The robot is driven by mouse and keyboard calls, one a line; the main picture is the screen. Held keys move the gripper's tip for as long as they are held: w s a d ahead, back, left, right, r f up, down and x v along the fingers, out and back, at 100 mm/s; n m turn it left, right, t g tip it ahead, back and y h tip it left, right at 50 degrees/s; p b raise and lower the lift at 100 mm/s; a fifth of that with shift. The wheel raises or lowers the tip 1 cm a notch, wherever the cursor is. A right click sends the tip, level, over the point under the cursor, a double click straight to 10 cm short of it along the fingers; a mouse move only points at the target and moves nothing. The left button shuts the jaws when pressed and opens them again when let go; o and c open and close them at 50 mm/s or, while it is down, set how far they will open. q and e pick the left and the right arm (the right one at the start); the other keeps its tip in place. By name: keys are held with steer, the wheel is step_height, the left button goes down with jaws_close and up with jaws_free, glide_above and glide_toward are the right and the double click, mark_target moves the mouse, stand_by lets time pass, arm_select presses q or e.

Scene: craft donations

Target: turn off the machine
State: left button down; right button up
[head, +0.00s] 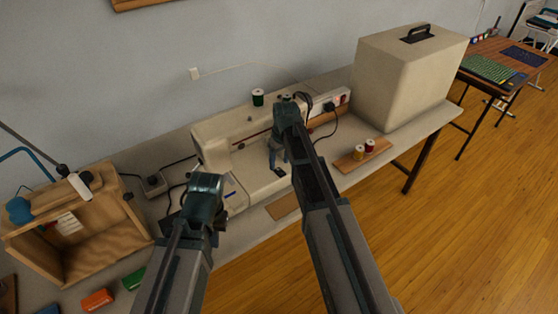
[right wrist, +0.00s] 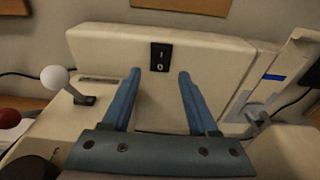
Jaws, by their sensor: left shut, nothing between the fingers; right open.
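The cream sewing machine (head: 222,137) stands on the table against the wall. A black rocker switch marked I and O (right wrist: 159,57) sits on a cream panel of the machine in the right wrist view. My right gripper (head: 279,160) is over the machine, pointing down in the head view. In the right wrist view its two blue fingers (right wrist: 160,73) are spread and empty, with the switch between and just beyond the tips. I cannot tell if they touch the panel. My left gripper (head: 204,192) is shut and empty by the machine's left end; its fingertips are mostly hidden.
A white-knobbed lever (right wrist: 57,80) stands left of the switch panel. A green spool (head: 258,97) is on top of the machine. A large beige case (head: 405,75) and a thread-spool board (head: 362,156) are right. A wooden crate (head: 85,245) is left.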

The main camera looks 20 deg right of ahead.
mark_target(282, 173)
step_height(282, 173, up, 11)
steer(key=s+p, duration=0.1)
steer(key=p, duration=0.9)
steer(key=shift+s+d, duration=0.2)
steer(key=shift+d, duration=0.05)
steer(key=s+a+g+h, duration=0.1)
steer(key=s+a, duration=0.5)
steer(key=s, duration=0.5)
steer(key=s+a, duration=0.7)
steer(key=s, duration=0.5)
steer(key=shift+s+a+g+h, duration=0.15)
steer(key=shift+a+g+h, duration=0.15)
steer(key=shift+g+h, duration=0.1)
